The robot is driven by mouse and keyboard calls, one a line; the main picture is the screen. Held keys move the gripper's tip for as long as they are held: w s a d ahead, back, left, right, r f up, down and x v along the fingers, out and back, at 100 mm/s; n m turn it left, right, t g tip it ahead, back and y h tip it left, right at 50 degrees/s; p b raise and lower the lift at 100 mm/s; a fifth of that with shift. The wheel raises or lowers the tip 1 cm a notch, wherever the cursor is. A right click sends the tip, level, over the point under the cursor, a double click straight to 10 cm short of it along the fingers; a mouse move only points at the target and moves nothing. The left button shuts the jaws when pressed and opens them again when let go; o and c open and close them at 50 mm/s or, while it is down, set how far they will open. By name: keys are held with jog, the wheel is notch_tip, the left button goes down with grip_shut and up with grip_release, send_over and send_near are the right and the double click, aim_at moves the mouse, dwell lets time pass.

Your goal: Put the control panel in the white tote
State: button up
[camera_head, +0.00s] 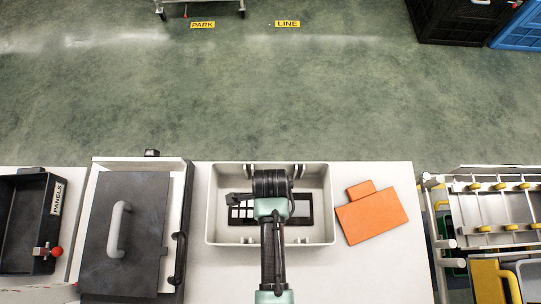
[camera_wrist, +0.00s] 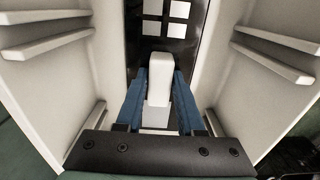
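The white tote (camera_head: 213,228) stands on the white table, with my gripper (camera_head: 272,215) over and inside it, seen from above. A black panel (camera_head: 301,204) with a grid of white squares lies in the tote, partly hidden under my wrist; I take it as the control panel. In the wrist view the panel (camera_wrist: 136,42) is below and ahead of my gripper (camera_wrist: 160,85). My blue fingers stand on either side of a white upright block (camera_wrist: 159,72) over the panel, close to both its sides. Whether they press on it is not clear.
An orange plate (camera_head: 372,216) lies right of the tote. A dark lidded box (camera_head: 135,225) with a grey handle stands left, beside a black tray (camera_head: 20,205) labelled PANELS. A rack (camera_head: 500,210) with yellow parts is at far right. The table's front right is clear.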

jog(key=o, duration=0.3)
jog(key=shift+r, duration=0.1)
